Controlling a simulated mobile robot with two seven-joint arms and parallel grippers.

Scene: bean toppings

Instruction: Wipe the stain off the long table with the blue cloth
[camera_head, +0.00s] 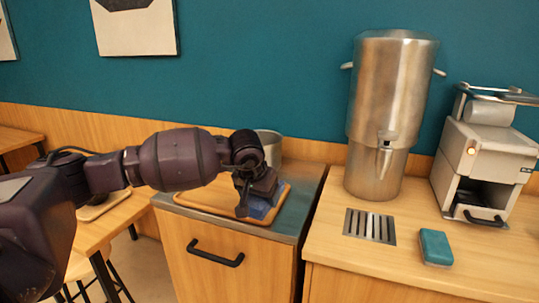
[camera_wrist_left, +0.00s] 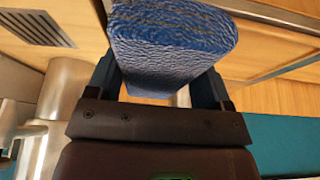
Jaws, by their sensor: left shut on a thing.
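My left gripper (camera_head: 256,197) is above the wooden tray (camera_head: 187,201) on the cabinet in the middle of the head view. It is shut on the blue cloth (camera_head: 262,208), whose lower part shows below the fingers. In the left wrist view the blue cloth (camera_wrist_left: 172,45) is a thick, textured pad between the two fingers of the left gripper (camera_wrist_left: 157,82). Whether the cloth touches the tray I cannot tell. I see no stain in either view. My right gripper is not in view.
A steel urn (camera_head: 390,110) and a grey machine (camera_head: 484,165) stand on the wooden counter (camera_head: 400,277) at right, with a drain grate (camera_head: 370,226) and teal sponge (camera_head: 435,247). A metal pot (camera_head: 270,147) is behind my gripper. A wooden table (camera_head: 118,220) is at left.

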